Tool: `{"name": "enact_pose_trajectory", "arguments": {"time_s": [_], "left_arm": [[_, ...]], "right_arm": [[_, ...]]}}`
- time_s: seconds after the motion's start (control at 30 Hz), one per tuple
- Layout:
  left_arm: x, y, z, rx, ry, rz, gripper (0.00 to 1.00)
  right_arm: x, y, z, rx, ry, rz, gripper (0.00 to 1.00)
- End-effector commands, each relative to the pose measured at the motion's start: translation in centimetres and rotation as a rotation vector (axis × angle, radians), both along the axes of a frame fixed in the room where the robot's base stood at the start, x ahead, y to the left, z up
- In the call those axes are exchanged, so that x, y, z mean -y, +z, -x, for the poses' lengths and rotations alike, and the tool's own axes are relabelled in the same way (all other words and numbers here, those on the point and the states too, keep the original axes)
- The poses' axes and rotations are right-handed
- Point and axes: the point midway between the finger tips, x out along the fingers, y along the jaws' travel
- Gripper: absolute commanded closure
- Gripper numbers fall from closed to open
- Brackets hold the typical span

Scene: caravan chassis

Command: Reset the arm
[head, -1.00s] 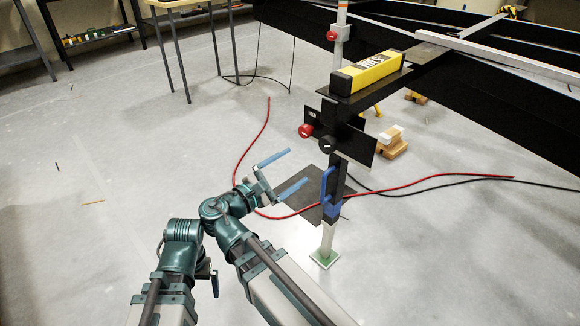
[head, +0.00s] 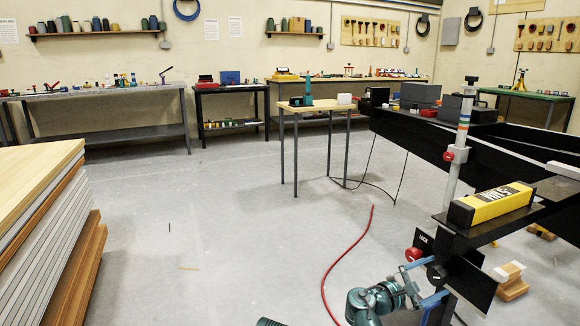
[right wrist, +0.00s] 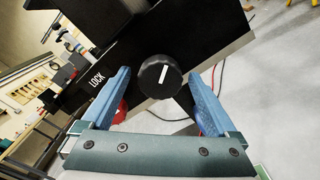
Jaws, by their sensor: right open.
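My right gripper (head: 431,280) is at the lower right of the head view, in front of the black panel (head: 474,285) on the chassis. Its two blue fingers are spread apart. In the right wrist view the open fingers (right wrist: 160,82) stand on either side of a round black knob (right wrist: 160,78) with a white pointer line. I see no finger clearly touching it. The panel (right wrist: 205,38) carries the word LOCK left of the knob. A red knob (head: 413,254) sits to the left of the black one in the head view. My left gripper is not in view.
A yellow level (head: 490,205) lies on the black chassis beam above the panel. A red hose (head: 345,252) runs over the floor. A stack of boards (head: 50,230) stands at the left. A small table (head: 315,108) stands behind.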

Motion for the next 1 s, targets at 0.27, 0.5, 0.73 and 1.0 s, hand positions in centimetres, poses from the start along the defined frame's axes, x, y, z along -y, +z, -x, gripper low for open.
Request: {"name": "enact_pose_trajectory", "arguments": {"time_s": [0.27, 0.5, 0.73, 1.0], "left_arm": [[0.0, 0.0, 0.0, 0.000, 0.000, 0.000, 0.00], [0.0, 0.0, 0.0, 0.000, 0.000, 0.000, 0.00], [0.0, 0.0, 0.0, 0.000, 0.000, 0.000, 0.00], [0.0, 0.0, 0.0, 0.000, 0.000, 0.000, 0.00]], "right_arm": [[0.7, 0.0, -0.2, 0.000, -0.001, 0.000, 0.06], [0.5, 0.0, -0.2, 0.000, 0.000, 0.000, 0.06], [-1.6, 0.0, 0.7, 0.000, 0.003, 0.000, 0.06], [-6.4, 0.0, 2.6, 0.000, 0.004, 0.000, 0.06]]}}
